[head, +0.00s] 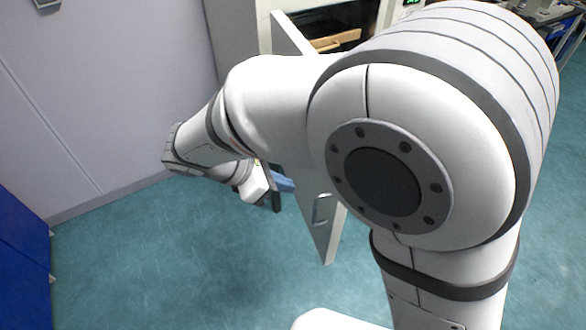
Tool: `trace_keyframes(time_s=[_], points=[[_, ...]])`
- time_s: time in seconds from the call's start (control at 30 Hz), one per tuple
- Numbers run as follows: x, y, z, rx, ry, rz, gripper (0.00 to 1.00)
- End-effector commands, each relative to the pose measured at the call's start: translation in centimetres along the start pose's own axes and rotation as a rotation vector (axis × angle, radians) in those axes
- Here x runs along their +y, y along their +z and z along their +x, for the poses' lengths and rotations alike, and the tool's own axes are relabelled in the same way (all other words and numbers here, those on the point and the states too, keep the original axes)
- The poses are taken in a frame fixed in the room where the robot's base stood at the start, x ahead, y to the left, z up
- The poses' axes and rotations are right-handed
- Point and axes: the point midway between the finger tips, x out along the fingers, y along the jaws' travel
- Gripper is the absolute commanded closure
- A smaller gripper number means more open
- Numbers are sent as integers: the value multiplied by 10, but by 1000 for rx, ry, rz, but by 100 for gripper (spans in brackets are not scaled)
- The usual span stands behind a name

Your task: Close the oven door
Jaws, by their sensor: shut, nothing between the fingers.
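The oven door (325,239) is a pale panel standing open, swung out from the oven (262,22) toward me. Its upper part (290,36) shows above my arm, and its lower part with a handle (322,209) shows below it. My arm hides the middle of the door. My gripper (276,198) is shut and empty, to the left of the door's lower part. I cannot tell whether it touches the door. The oven's dark opening (352,20) shows at the top, with a brown object (338,41) inside.
A plain grey wall (100,90) stands at the left, with a blue cabinet (22,265) at the lower left edge. The teal floor (165,260) is clear in the lower left and middle. A bench with equipment (560,15) is at the top right.

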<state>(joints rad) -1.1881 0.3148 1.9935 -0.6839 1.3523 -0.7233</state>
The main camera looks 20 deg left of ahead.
Motion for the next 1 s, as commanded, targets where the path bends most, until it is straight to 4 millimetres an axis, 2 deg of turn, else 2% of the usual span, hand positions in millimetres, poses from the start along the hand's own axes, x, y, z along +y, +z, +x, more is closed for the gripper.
trace_keyframes(time_s=[0.1,0.33,0.4,0.6,1.0], points=[[-1,3,29,-1,-10,4,100],[-1,4,78,1,-12,9,100],[-1,16,85,2,-11,13,100],[-2,30,100,3,-11,12,100],[1,32,104,3,-15,17,100]])
